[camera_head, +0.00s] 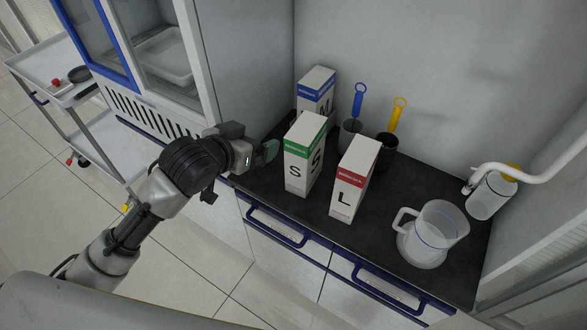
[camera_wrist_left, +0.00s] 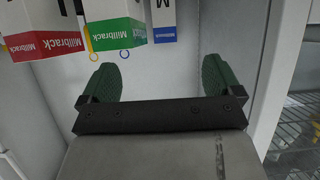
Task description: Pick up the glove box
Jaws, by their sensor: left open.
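Three white glove boxes stand upright on the dark counter: one with a green band and an S (camera_head: 297,168), one with a red band and an L (camera_head: 347,198), and one with a blue band and an M (camera_head: 316,85) behind. My left gripper (camera_head: 268,151) is just left of the green-banded box, open and apart from it. In the left wrist view, the open green fingers (camera_wrist_left: 160,80) have nothing between them. The green-banded box (camera_wrist_left: 118,34), red-banded box (camera_wrist_left: 45,45) and blue-banded box (camera_wrist_left: 164,20) show along its top edge. My right gripper is not in view.
Dark cups with a blue-handled tool (camera_head: 358,97) and a yellow-handled tool (camera_head: 397,115) stand behind the boxes. A clear jug (camera_head: 432,235) and a wash bottle (camera_head: 490,195) are on the right. A cabinet (camera_head: 255,75) borders the counter (camera_head: 385,225) on the left.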

